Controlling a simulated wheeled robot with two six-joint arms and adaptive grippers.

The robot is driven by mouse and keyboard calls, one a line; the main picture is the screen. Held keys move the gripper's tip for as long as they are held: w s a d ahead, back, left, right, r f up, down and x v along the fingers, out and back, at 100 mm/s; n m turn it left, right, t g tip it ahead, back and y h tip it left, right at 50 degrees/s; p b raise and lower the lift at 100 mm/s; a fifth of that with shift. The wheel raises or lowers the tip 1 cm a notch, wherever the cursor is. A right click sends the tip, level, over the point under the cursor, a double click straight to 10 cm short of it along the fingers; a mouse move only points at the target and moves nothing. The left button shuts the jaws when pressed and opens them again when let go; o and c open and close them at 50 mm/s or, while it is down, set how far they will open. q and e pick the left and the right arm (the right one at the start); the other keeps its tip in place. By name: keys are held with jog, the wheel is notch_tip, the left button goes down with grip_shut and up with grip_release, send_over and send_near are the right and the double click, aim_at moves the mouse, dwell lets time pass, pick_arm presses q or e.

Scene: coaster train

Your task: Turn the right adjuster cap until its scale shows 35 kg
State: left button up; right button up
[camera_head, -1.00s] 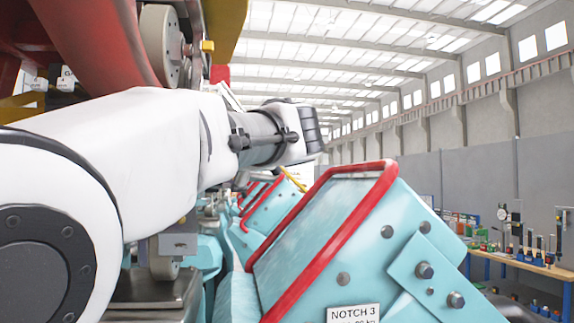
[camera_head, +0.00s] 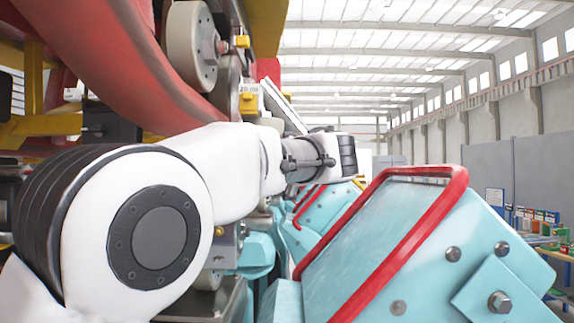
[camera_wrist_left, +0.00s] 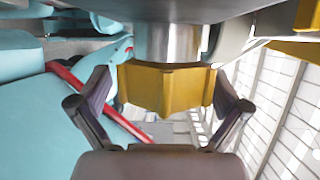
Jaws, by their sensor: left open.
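A yellow faceted cap (camera_wrist_left: 165,88) on a shiny metal shaft (camera_wrist_left: 168,42) fills the middle of the left wrist view. I take it to be the adjuster cap; whether it is the right one I cannot tell. My left gripper (camera_wrist_left: 160,92) is open, with one dark finger on each side of the cap. I see no clear grip on it. No scale or kg reading is legible. In the head view my left arm (camera_head: 230,165) reaches in from the left, and its gripper is hidden. My right gripper is not in view.
A turquoise bolted housing (camera_head: 440,235) with a red rail (camera_head: 415,235) stands right of my arm. A red curved beam (camera_head: 105,65) and a pale wheel (camera_head: 190,45) are at upper left, close above the arm. A workbench area (camera_head: 535,225) lies far right.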

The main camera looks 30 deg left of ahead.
pick_arm(q)
jog(key=shift+s+r, duration=0.25)
jog(key=shift+s, duration=0.3)
jog(key=c, duration=1.1)
jog(key=shift+c, duration=0.2)
jog(key=shift+w+m+g+h, duration=0.1)
jog(key=shift+m+g+h, duration=0.3)
jog(key=shift+g+h, duration=0.55)
jog(key=shift+m+g+h, duration=0.3)
jog(key=shift+g+h, duration=0.65)
jog(key=o, duration=1.1)
jog(key=shift+o, duration=0.2)
